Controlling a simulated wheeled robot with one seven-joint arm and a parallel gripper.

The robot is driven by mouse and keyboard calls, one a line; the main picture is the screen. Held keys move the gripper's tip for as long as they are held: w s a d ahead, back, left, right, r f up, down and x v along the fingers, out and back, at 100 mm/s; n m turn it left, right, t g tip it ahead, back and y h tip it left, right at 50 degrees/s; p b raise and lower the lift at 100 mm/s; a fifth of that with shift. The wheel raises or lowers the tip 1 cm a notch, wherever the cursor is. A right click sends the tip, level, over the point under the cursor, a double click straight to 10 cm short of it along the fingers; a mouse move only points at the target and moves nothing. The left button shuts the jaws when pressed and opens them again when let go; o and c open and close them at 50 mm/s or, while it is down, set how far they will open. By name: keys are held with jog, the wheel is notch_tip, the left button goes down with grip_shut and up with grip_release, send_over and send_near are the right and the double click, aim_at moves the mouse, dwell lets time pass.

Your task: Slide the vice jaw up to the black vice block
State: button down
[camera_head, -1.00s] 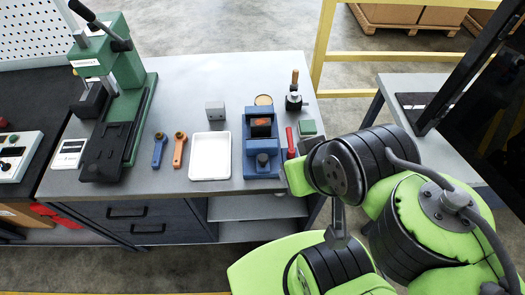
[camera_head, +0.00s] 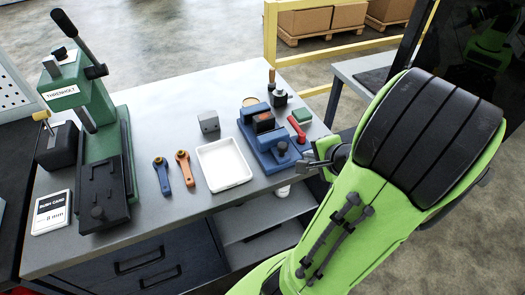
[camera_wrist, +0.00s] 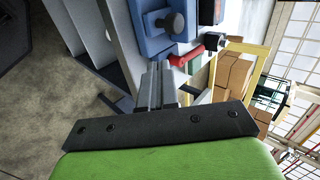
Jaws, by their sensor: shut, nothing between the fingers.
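The blue vice (camera_head: 250,133) stands on the grey bench near its right edge. It also shows at the top of the wrist view (camera_wrist: 153,45). The black vice block (camera_head: 263,122), with an orange patch on top, sits in the vice. The blue vice jaw (camera_head: 283,150) with its round knob is at the vice's near end; the knob (camera_wrist: 173,22) shows dark in the wrist view. My gripper (camera_head: 306,164) is shut and empty, just right of the jaw at the bench edge. Its fingers (camera_wrist: 158,72) point toward the vice; I cannot tell whether they touch it.
A red-handled tool (camera_head: 297,130) and a green-topped block (camera_head: 301,115) lie right of the vice, close to my gripper. A white tray (camera_head: 224,165) is left of it. A green press (camera_head: 95,130) stands at the left. A yellow rail (camera_head: 270,45) runs behind the bench.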

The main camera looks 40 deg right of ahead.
aim_at(283, 131)
jog(key=x, duration=0.3)
jog(key=b+x, duration=0.1)
jog(key=x, duration=0.3)
jog(key=b+x, duration=0.1)
jog(key=x, duration=0.2)
jog(key=shift+d+f, duration=0.3)
jog(key=shift+d, duration=0.05)
jog(key=w, duration=0.1)
jog(key=w+d, duration=0.1)
jog(key=shift+w+r, duration=0.2)
jog(key=shift+w, duration=0.15)
jog(key=shift+w+d, duration=0.15)
jog(key=shift+w, duration=0.3)
jog(key=w, duration=0.2)
jog(key=w+d, duration=0.1)
jog(key=w, duration=0.3)
jog(key=shift+d+p, duration=0.35)
jog(key=shift+s, duration=0.1)
